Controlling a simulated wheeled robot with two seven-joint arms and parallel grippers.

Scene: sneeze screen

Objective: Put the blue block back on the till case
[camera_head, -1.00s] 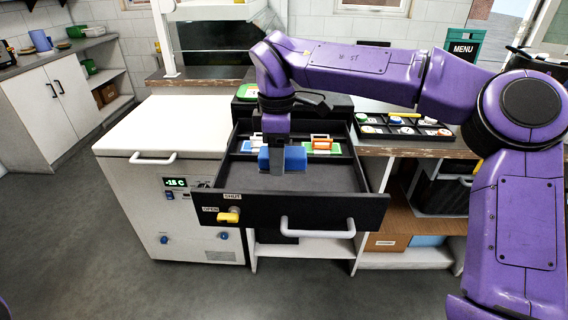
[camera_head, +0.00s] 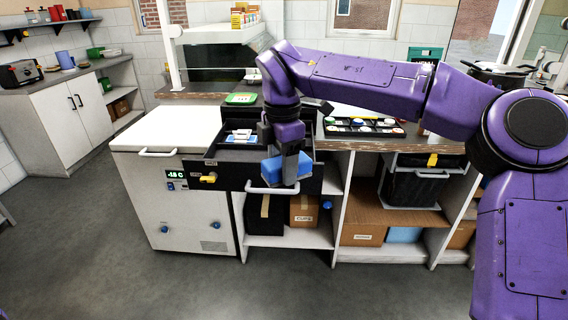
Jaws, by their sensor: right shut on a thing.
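My right gripper (camera_head: 288,172) points down and is shut on the blue block (camera_head: 272,168). It holds the block at the front right of the open till drawer (camera_head: 225,179), overlapping the drawer's front edge in view; I cannot tell the exact gap. The black till case (camera_head: 243,113) is behind the drawer, partly hidden by my right arm. A green item (camera_head: 241,99) lies on its top. My left gripper is out of view.
A white freezer chest (camera_head: 165,130) stands left of the drawer. A black tray of round pieces (camera_head: 362,127) lies on the counter at right. Grey floor (camera_head: 300,285) in front is clear.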

